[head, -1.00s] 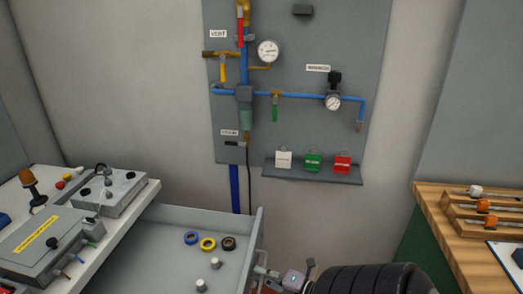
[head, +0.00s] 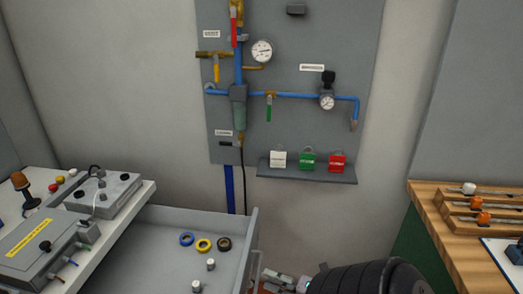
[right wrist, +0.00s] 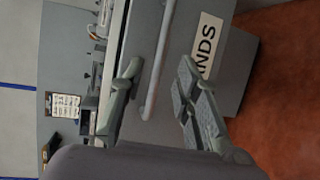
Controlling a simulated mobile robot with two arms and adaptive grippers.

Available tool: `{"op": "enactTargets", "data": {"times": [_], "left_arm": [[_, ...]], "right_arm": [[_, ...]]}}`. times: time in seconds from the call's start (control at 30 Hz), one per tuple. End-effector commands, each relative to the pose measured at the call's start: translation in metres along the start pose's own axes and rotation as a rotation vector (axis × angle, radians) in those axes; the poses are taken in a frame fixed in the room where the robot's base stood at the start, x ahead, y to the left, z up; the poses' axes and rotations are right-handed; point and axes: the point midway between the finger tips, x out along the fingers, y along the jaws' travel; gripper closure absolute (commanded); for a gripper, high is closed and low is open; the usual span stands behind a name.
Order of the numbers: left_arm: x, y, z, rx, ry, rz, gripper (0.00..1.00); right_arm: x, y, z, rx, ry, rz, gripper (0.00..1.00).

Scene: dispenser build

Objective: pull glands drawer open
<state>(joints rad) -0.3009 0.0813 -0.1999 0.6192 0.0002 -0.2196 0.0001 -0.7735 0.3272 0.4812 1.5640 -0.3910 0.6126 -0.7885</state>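The grey glands drawer (head: 165,224) stands pulled out at the lower middle of the head view. Rings and small white-topped pieces lie in it. In the right wrist view, its front carries a label ending in "NDS" (right wrist: 207,45) and a long grey bar handle (right wrist: 158,70). My right gripper (head: 268,275) is just right of the drawer front in the head view. In the right wrist view my right gripper (right wrist: 160,68) has its fingers apart, one on each side of the bar, with gaps visible. My left gripper is not in view.
A white bench (head: 118,222) with grey boxes stands left of the drawer. A wooden-topped bench (head: 435,228) stands at the right. A wall panel (head: 300,60) with pipes and gauges is behind, with a small shelf (head: 305,176) of tags. Orange-brown floor (right wrist: 285,75) shows beyond the drawer front.

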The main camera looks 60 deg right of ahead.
Motion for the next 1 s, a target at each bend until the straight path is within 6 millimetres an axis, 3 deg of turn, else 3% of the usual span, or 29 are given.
{"op": "enactTargets", "data": {"times": [0.1,0.33,1.0], "left_arm": [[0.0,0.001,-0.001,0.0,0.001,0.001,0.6],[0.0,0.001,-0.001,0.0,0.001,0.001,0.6],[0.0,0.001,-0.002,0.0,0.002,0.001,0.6]], "right_arm": [[-0.027,-0.001,0.0,0.001,-0.002,-0.004,0.7],[-0.06,-0.001,0.0,0.0,-0.001,-0.002,0.7],[-0.067,0.0,0.0,0.0,0.0,0.0,0.7]]}}
